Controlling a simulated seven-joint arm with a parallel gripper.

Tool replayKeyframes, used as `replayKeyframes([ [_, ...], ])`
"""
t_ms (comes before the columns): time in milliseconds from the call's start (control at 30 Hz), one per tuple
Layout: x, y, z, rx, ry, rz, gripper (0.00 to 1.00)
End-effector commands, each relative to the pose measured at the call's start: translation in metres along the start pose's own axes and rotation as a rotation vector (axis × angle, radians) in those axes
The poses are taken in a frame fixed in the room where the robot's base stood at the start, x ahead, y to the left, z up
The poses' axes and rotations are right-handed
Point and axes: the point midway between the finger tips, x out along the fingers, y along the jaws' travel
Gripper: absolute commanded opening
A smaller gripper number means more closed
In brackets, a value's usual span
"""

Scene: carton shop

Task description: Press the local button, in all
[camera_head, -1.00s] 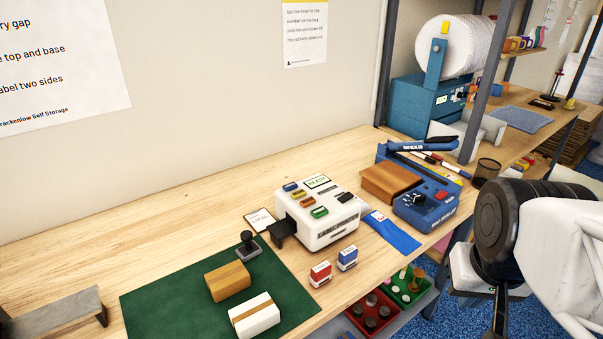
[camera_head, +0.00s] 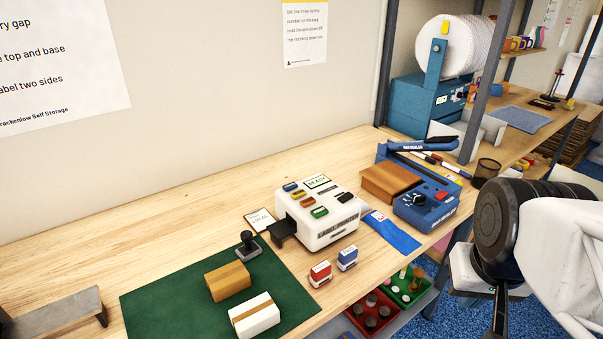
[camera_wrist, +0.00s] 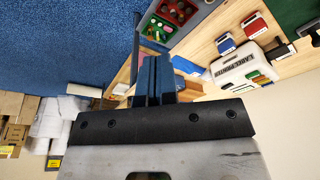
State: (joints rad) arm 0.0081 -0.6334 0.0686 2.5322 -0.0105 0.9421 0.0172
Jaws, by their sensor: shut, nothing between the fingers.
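The white label maker (camera_head: 325,222) stands on the wooden bench, with a lit green READY screen (camera_head: 317,182) and several coloured buttons on its top: blue, orange, red, green and black. Their lettering is too small to read. A slip reading LOCAL (camera_head: 260,220) lies beside the machine's black outlet. The label maker (camera_wrist: 240,65) also shows in the wrist view, upper right, beyond my gripper. My gripper (camera_wrist: 152,65) is shut and empty, away from the machine. In the head view my arm is at the right edge and the fingertips are not clear.
A blue bag sealer (camera_head: 425,205) and a brown block (camera_head: 391,183) stand right of the label maker. Two stamps (camera_head: 320,273) are in front. A green mat (camera_head: 180,300) holds two small boxes and a black hand stamp. Bare bench lies behind the machine.

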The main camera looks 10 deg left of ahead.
Motion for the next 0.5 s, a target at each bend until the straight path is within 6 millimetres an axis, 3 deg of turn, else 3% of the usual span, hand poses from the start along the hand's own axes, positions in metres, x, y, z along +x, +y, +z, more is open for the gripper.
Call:
replayKeyframes([
  [267,-0.001,-0.001,-0.009,-0.005,-0.002,0.011,0.0],
  [500,-0.003,-0.007,-0.039,-0.021,-0.01,0.054,0.0],
])
